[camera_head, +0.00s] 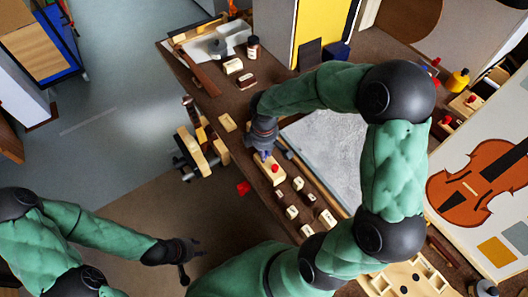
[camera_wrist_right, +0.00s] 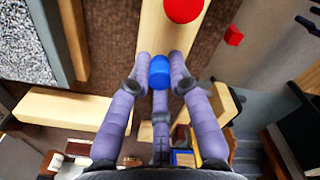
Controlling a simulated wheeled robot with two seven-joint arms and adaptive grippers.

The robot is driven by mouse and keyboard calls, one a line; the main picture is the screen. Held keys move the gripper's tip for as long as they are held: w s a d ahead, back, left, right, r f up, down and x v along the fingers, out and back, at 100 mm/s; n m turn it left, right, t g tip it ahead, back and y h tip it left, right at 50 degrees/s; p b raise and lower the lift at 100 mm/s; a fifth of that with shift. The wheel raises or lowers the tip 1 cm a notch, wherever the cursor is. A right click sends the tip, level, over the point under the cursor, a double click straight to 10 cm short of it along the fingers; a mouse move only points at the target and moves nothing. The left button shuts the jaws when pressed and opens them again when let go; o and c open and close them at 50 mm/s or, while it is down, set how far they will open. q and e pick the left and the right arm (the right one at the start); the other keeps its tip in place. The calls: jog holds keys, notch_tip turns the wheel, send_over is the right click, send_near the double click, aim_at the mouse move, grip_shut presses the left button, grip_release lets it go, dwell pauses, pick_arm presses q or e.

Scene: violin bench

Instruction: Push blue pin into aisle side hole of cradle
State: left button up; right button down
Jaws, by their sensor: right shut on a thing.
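The cradle is a pale wooden block (camera_head: 268,176) on the bench edge, also in the right wrist view (camera_wrist_right: 157,38). A round red pin (camera_head: 275,168) stands on it, and the red top also shows in the right wrist view (camera_wrist_right: 183,8). My right gripper (camera_head: 262,155) is over the cradle's upper-left end. In the right wrist view its fingers (camera_wrist_right: 159,80) are shut on the blue pin (camera_wrist_right: 159,70). The pin's lower end and the hole are hidden, so I cannot tell how deep it sits. My left gripper (camera_head: 186,258) is open and empty, away from the bench.
A red block (camera_head: 243,188) lies near the cradle, left of the bench edge. Several small pale pieces (camera_head: 298,184) lie to the right, along a grey slab (camera_head: 328,150). Another pale block (camera_head: 228,122) lies farther back. A violin picture (camera_head: 485,185) is far right.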

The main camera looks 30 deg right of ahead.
jog(key=shift+r+p, duration=0.7)
jog(key=shift+p, duration=0.05)
dwell(1.0)
jog(key=shift+r+p, duration=1.1)
jog(key=shift+r, duration=0.15)
jog(key=shift+r, duration=0.1)
notch_tip(320, 180, up, 7)
jog(key=p, duration=0.6)
